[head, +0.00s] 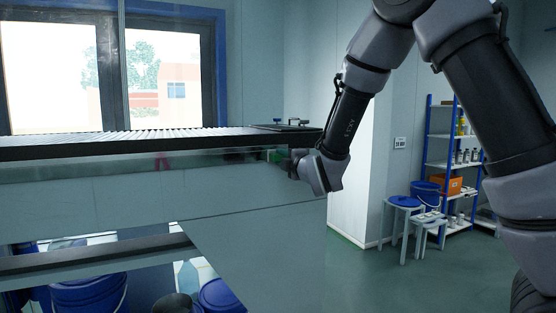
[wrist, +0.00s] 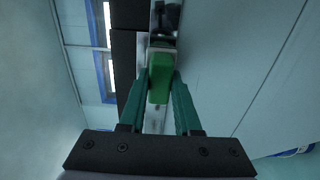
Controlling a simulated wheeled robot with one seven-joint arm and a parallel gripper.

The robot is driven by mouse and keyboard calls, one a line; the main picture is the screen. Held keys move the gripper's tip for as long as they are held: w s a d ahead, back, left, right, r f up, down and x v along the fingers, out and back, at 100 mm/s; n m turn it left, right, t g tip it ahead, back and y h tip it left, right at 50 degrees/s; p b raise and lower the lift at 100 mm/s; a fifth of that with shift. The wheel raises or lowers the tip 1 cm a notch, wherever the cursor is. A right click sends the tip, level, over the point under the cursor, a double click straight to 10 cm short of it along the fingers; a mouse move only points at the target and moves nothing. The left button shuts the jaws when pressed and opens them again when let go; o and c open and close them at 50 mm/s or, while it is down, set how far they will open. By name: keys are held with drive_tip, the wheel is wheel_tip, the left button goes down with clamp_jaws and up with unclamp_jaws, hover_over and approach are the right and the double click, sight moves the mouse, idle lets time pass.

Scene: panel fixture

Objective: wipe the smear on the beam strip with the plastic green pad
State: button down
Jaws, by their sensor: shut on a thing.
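The green pad (wrist: 160,82) is held between the two teal fingers of my gripper (wrist: 160,92) in the wrist view. The pad lies over the shiny metal beam strip (wrist: 155,118); I cannot tell whether they touch. In the head view the strip (head: 90,168) runs along the beam's front under a dark edge. My gripper (head: 284,160) is at the strip's right end, and a bit of the green pad (head: 275,155) shows there. A small reddish-pink mark (head: 163,162) shows on the strip, left of my gripper; it may be the smear.
Blue buckets (head: 88,295) and a bottle (head: 188,278) stand low at the left. A white pillar (head: 350,200), stools (head: 405,202) and a shelf rack (head: 455,150) stand to the right.

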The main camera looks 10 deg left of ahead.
drive_tip(key=shift+s+a, duration=0.55)
drive_tip(key=shift+a, duration=0.25)
drive_tip(key=shift+s+a, duration=0.5)
drive_tip(key=shift+a, duration=0.25)
drive_tip(key=shift+s+a, duration=0.9)
drive_tip(key=shift+a, duration=0.7)
drive_tip(key=shift+s+a, duration=0.95)
drive_tip(key=shift+a, duration=0.7)
drive_tip(key=shift+s+a, duration=0.9)
drive_tip(key=shift+a, duration=0.7)
drive_tip(key=shift+s, duration=0.1)
drive_tip(key=shift+v, duration=2.9)
drive_tip(key=shift+s+d, duration=0.1)
drive_tip(key=shift+d, duration=0.05)
drive_tip(key=shift+v, duration=1.35)
